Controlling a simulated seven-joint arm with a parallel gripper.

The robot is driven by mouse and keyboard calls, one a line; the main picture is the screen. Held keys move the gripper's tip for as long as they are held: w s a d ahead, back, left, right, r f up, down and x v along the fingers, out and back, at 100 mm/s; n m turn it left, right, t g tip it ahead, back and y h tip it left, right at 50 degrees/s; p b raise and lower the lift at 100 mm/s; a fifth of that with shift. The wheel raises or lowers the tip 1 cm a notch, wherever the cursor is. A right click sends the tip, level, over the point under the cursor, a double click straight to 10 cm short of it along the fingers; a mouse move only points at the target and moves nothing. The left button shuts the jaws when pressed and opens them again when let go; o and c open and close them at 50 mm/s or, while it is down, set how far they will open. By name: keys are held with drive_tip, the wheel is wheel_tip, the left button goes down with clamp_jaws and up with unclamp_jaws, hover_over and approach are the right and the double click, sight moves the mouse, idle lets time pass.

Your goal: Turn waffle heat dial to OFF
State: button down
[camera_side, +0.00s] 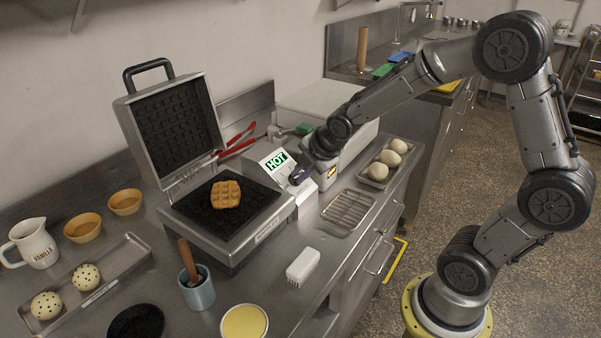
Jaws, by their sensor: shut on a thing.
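The waffle iron (232,228) stands open on the steel counter, its lid (173,130) raised. A golden waffle (226,194) lies on its dark lower plate. A white control box (280,165) at its right rear has a display reading green "HOT" (276,160). My gripper (299,176) reaches down from the right to the box's front right side. It is shut on the heat dial there. The dial and its markings are mostly hidden by my fingers, so I cannot tell its setting.
Red-handled tongs (238,143) lie behind the iron. A wire rack (349,210), a tray of dough balls (384,165) and a white brush (302,265) are to the right and front. A blue-grey cup (198,290) holds a wooden-handled tool. A vanilla jug (33,243) stands far left.

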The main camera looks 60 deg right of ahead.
drive_tip(key=shift+n, duration=0.7)
drive_tip(key=c, duration=0.9)
unclamp_jaws()
drive_tip(key=v, duration=1.4)
drive_tip(key=shift+s+f, duration=0.1)
